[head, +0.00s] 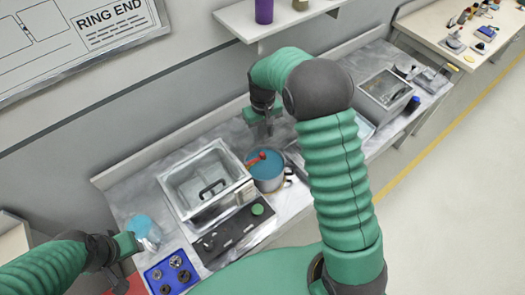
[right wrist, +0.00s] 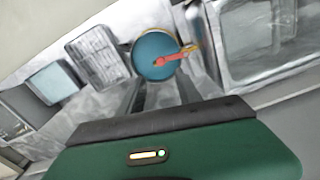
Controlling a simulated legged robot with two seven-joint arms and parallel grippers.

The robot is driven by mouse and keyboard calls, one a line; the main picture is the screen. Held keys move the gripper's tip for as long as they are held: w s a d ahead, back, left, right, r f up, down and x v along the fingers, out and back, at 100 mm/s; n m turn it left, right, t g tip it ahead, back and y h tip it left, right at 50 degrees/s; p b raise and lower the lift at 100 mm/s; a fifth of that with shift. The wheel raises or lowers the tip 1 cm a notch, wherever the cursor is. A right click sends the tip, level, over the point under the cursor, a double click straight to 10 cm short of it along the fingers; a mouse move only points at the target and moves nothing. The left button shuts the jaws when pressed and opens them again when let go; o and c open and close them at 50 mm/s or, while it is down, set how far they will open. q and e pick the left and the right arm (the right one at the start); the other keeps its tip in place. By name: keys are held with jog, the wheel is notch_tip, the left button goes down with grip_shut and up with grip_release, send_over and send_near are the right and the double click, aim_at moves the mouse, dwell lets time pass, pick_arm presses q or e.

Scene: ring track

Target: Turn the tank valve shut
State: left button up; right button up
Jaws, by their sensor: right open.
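The tank (head: 267,180) is a round metal vessel with a blue top, standing on the metal bench right of the glass-lidded box. A red valve handle (head: 255,160) lies across its top. In the right wrist view the blue tank top (right wrist: 150,70) and the red handle (right wrist: 172,60) show beyond the fingertips, with a small yellow piece at the handle's outer end. My right gripper (head: 263,122) is open and empty, above and behind the tank, apart from the handle. My left gripper (head: 130,245) is at the bench's left end, beside a clear bluish object; its jaws are unclear.
A glass-lidded box (head: 205,182) stands left of the tank, with a dark panel with a green knob (head: 257,209) in front. A blue tray (head: 171,273) sits at the front left. A second lidded box (head: 386,88) is at the right. A shelf (head: 275,20) overhangs behind.

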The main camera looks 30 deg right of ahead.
aim_at(262, 154)
notch_tip(262, 154, down, 12)
jog(key=shift+d+f+p, duration=0.1)
jog(key=shift+f+p, duration=0.1)
jog(key=shift+p, duration=1.05)
jog(key=shift+w, duration=0.1)
grip_shut()
